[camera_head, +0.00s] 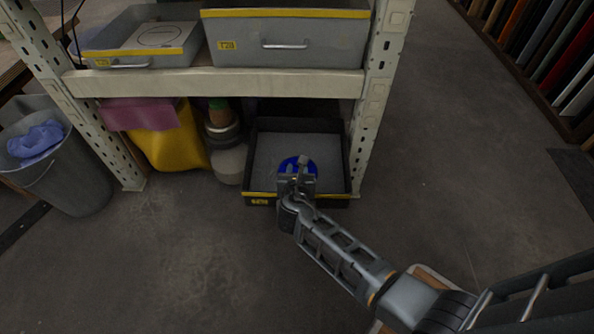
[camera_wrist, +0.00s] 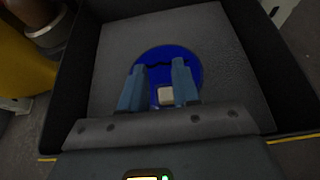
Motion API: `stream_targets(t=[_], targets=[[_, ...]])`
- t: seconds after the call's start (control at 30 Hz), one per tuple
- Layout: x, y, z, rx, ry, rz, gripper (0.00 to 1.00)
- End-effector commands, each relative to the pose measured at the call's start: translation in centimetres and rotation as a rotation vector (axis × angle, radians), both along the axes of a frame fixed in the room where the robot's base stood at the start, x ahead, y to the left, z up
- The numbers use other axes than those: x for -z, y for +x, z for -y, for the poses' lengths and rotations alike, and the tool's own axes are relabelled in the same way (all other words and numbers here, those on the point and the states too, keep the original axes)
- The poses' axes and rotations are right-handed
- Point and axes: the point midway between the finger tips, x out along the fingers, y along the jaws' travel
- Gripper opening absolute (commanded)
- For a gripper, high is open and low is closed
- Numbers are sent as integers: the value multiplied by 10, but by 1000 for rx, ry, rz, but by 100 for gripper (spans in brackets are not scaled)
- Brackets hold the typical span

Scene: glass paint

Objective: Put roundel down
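The roundel is a deep blue disc (camera_head: 287,164) with a dark wavy line across it. It lies on a grey pad in a black tray (camera_head: 332,201) on the bottom level of the rack. In the wrist view the roundel (camera_wrist: 163,53) is flat, with a small pale block (camera_wrist: 165,95) showing near its close edge. My gripper (camera_wrist: 160,68) has its two blue-grey fingers apart over the roundel, with a gap on each side of the pale block. In the head view my gripper (camera_head: 300,162) hides part of the disc. Whether the fingertips touch it, I cannot tell.
Grey drawers (camera_head: 285,39) stand on the shelf (camera_head: 215,84) just above. A rack post (camera_head: 375,105) is close right of the tray; a jar-like container (camera_head: 230,162) and yellow bag (camera_head: 172,146) are left. A grey bin (camera_head: 72,185) stands far left. Floor in front is clear.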

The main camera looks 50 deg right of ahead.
Motion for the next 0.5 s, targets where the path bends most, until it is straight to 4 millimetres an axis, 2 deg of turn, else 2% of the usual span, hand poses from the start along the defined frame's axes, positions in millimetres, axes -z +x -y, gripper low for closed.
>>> stream_targets(t=[0.03,0.17,0.5], targets=[[0,0,0,0,0,0,36],[0,0,0,0,0,0,48],[-6,-2,-3,-1,0,0,48]])
